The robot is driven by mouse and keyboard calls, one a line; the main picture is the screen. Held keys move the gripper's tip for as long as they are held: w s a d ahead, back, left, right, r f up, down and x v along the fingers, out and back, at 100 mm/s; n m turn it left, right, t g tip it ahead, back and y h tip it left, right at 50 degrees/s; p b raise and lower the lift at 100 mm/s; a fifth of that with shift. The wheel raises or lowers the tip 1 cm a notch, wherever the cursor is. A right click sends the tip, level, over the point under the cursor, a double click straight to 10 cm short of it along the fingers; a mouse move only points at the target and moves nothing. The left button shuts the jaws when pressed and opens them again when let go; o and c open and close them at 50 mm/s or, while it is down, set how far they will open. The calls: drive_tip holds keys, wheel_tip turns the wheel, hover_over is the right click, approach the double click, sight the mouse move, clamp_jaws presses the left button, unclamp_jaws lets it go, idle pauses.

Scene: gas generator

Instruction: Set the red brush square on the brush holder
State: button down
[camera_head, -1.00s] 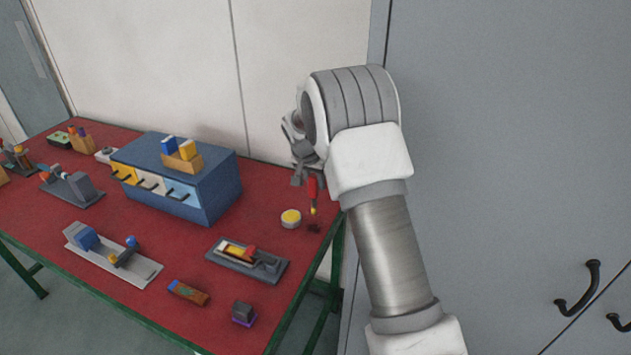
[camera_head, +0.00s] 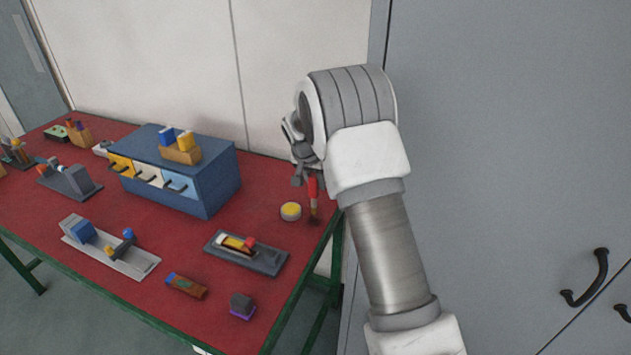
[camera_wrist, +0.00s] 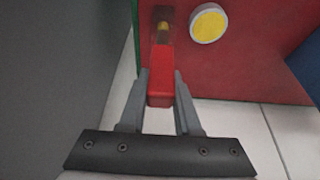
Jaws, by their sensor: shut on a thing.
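The red brush (camera_head: 313,187) hangs bristles down from my gripper (camera_head: 306,176) at the table's right end, in the head view. In the wrist view its red handle (camera_wrist: 161,75) lies between the two fingers of my gripper (camera_wrist: 163,88), which are shut on it. Its lighter collar and dark lower end point away toward the red tabletop. A dark patch surrounds the brush's foot. I cannot tell whether this is bristles, shadow or a holder, nor whether the brush touches the table. I cannot identify the brush holder with certainty.
A round yellow-topped tin (camera_head: 291,211) stands just left of the brush. A grey device (camera_head: 247,253) lies in front, and a blue drawer cabinet (camera_head: 220,185) stands further left. The table's green right edge is close. A grey cupboard (camera_head: 500,150) fills the right side.

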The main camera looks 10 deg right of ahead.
drive_tip(key=shift+f+b, duration=1.05)
drive_tip(key=shift+f, duration=0.45)
drive_tip(key=c, duration=0.5)
unclamp_jaws()
drive_tip(key=shift+c, duration=0.2)
drive_tip(key=p+v, duration=0.1)
drive_tip(key=v, duration=1.6)
drive_tip(key=shift+r, duration=0.3)
